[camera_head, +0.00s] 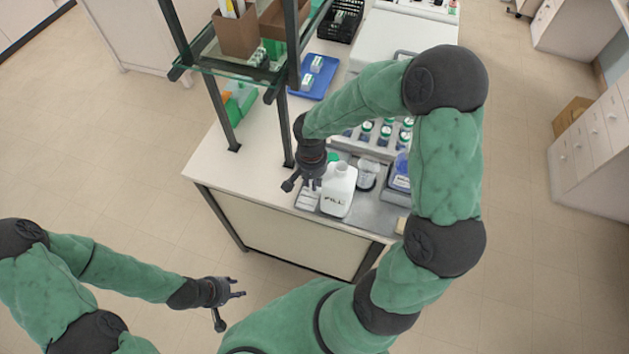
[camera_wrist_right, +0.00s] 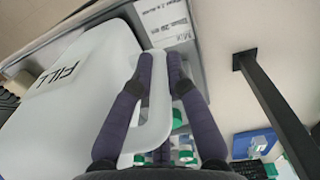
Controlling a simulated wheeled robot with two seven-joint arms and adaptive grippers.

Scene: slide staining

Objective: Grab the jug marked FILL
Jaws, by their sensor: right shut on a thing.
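The white jug marked FILL (camera_head: 338,190) stands on a grey tray (camera_head: 372,214) near the front edge of the bench. In the right wrist view the jug (camera_wrist_right: 75,100) fills the left side, with its black FILL lettering readable. My right gripper (camera_head: 303,184) is at the jug's left side. In the wrist view its two dark fingers (camera_wrist_right: 160,70) lie on either side of the jug's white handle, shut on it. My left gripper (camera_head: 232,304) is away from the bench over the floor, with its fingers apart and nothing between them.
Several green-capped bottles (camera_head: 366,132) are behind. A shelf post (camera_head: 288,130) rises just left of my right gripper. A blue tray (camera_head: 313,78) lies farther back.

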